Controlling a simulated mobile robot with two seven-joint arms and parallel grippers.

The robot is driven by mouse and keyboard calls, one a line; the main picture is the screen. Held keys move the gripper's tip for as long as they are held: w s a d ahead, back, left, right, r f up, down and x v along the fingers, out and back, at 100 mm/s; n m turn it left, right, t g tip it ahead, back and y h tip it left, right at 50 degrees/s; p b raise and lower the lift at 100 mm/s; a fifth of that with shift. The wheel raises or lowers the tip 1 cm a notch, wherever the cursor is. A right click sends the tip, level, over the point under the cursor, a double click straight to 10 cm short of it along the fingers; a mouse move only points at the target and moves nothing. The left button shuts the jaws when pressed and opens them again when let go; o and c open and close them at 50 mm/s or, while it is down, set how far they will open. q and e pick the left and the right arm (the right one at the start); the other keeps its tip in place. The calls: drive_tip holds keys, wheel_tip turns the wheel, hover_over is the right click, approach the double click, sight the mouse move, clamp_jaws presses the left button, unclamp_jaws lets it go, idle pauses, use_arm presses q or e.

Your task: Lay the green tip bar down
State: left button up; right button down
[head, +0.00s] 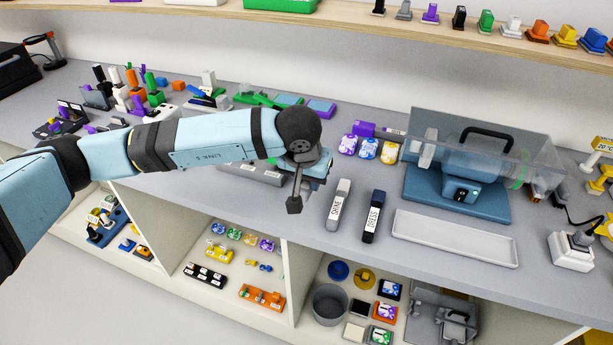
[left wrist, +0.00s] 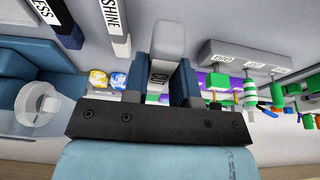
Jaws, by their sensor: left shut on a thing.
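My left gripper (head: 294,203) hangs over the front part of the bench, left of the SHINE bar. In the left wrist view its two blue-grey fingers (left wrist: 160,82) are shut on a light grey bar (left wrist: 168,42) with a white label that seems to read CUT. I see no green on the held bar; part of it is hidden between the fingers. The grey SHINE bar (head: 338,205) and the dark blue DRESS bar (head: 374,216) lie side by side on the bench, apart from the gripper. My right gripper is not in view.
A white tray (head: 455,239) lies at the front right, before a blue machine (head: 457,210) with a clear cover. A grey labelled block (left wrist: 228,52) is beside the held bar in the wrist view. Small patterned pieces (head: 367,148) stand behind. Open shelves are below the bench edge.

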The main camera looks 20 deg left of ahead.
sight(309, 211)
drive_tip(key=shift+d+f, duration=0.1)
